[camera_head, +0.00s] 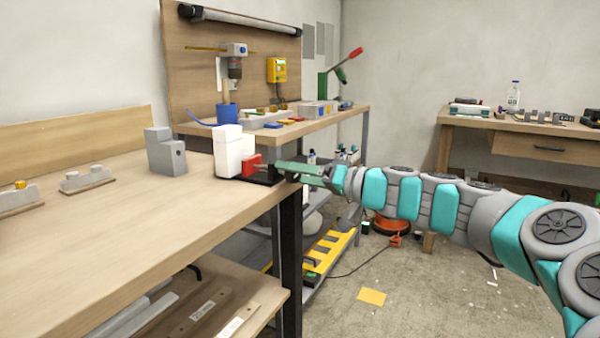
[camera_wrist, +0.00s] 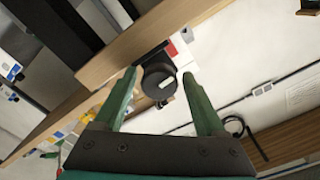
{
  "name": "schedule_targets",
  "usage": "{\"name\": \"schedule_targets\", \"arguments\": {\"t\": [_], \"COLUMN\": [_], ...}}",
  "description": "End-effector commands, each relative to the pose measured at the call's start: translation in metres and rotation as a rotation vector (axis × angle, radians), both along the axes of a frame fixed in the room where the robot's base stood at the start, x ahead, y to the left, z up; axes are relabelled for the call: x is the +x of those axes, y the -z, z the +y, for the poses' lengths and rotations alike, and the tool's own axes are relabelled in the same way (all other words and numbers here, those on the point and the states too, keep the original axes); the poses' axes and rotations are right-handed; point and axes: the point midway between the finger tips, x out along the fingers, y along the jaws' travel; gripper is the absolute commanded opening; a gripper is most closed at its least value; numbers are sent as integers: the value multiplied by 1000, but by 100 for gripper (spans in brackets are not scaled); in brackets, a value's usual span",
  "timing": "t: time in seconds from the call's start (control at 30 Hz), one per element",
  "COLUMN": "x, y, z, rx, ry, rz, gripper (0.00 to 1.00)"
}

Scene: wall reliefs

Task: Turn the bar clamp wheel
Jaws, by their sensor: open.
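The bar clamp, with a red part (camera_head: 250,164) and a dark base, sits at the right end of the near workbench, beside a white block. In the wrist view a round black part with a pale mark, seemingly its wheel (camera_wrist: 157,80), lies between and beyond my fingertips. A bit of red (camera_wrist: 172,49) shows just past it. My gripper (camera_head: 284,170) comes in from the right at the bench end, its green fingers close to the clamp. In the wrist view my gripper (camera_wrist: 159,73) is open, with one finger on each side of the wheel. I cannot tell whether they touch.
The near workbench (camera_head: 110,220) holds a white block (camera_head: 229,150), a grey block (camera_head: 165,152) and small grey fixtures. A second bench behind carries a drill press (camera_head: 234,65) and bins. A shelf with a yellow level (camera_head: 328,252) is below. The floor at right is mostly open.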

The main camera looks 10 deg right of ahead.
Motion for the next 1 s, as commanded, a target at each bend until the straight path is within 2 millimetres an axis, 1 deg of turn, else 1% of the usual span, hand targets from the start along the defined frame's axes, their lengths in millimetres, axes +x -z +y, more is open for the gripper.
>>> {"name": "schedule_targets", "arguments": {"t": [0.23, 0.37, 1.0], "x": [1, 1, 0], "y": [2, 3, -2], "z": [0, 0, 0], "rx": [-7, -38, -397], "ry": [1, 1, 2], "rz": [-3, -38, -438], "gripper": [82, 82, 82]}}
